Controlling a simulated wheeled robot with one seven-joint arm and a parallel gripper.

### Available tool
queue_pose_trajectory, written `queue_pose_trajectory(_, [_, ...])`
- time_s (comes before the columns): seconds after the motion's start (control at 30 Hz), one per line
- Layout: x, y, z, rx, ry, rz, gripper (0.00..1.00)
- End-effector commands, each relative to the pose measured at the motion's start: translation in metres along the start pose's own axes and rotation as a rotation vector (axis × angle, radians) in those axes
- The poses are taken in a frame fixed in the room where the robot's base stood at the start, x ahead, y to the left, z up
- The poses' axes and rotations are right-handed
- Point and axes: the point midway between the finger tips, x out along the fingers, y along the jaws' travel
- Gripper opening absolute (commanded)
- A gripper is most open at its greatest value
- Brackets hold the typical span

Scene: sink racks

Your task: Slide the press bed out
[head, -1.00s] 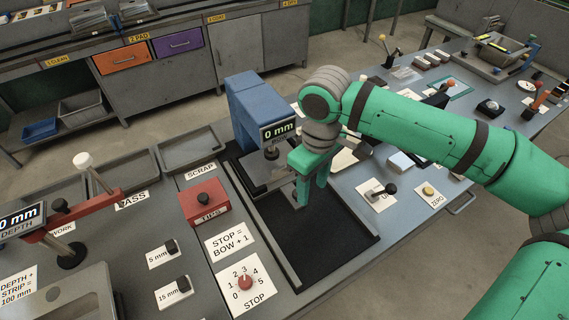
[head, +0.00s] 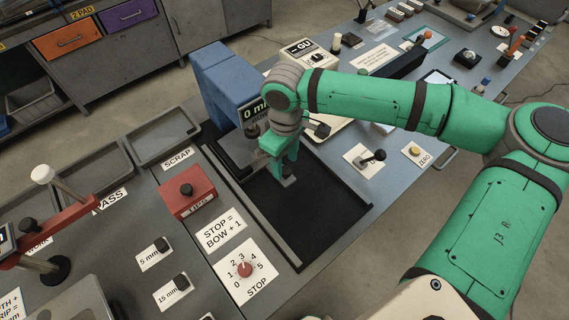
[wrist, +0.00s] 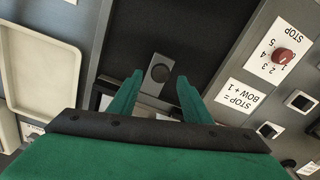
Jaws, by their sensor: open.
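The blue press (head: 222,88) stands at the back of a black mat between two dark rails, with a display that my arm partly hides. Its grey press bed (head: 237,158) sits under the press head, largely hidden by my gripper. A grey tab with a round dark knob (wrist: 159,72) sticks out from the bed's front over the black mat (head: 300,212). My gripper (head: 286,173) is low over this tab. In the wrist view my green fingers (wrist: 159,80) are open, one on each side of the tab, with gaps showing. I cannot tell whether they touch it.
The mat in front of the tab is clear between the rails. To the left are a red TIPS box (head: 187,192) and a STOP dial (head: 245,269). To the right are a lever switch (head: 373,158) and a ZERO button (head: 415,151). A cream tray (wrist: 45,65) lies beside the mat.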

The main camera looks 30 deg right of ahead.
Motion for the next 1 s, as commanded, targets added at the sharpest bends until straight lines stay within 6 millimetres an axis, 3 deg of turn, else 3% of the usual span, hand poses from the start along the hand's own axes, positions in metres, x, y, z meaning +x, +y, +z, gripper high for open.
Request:
queue_pose_trajectory(0.2, [0.018, 0.0, 0.0, -0.002, -0.001, 0.0, 0.44])
queue_pose_trajectory(0.53, [0.021, 0.0, 0.0, -0.001, 0.0, 0.0, 0.44])
queue_pose_trajectory(0.7, [0.021, 0.0, 0.0, -0.001, 0.0, 0.0, 0.04])
queue_pose_trajectory(0.73, [0.021, 0.0, 0.0, -0.001, 0.0, 0.0, 0.0])
queue_pose_trajectory(1.0, [0.021, 0.0, 0.0, -0.001, 0.0, -0.001, 0.0])
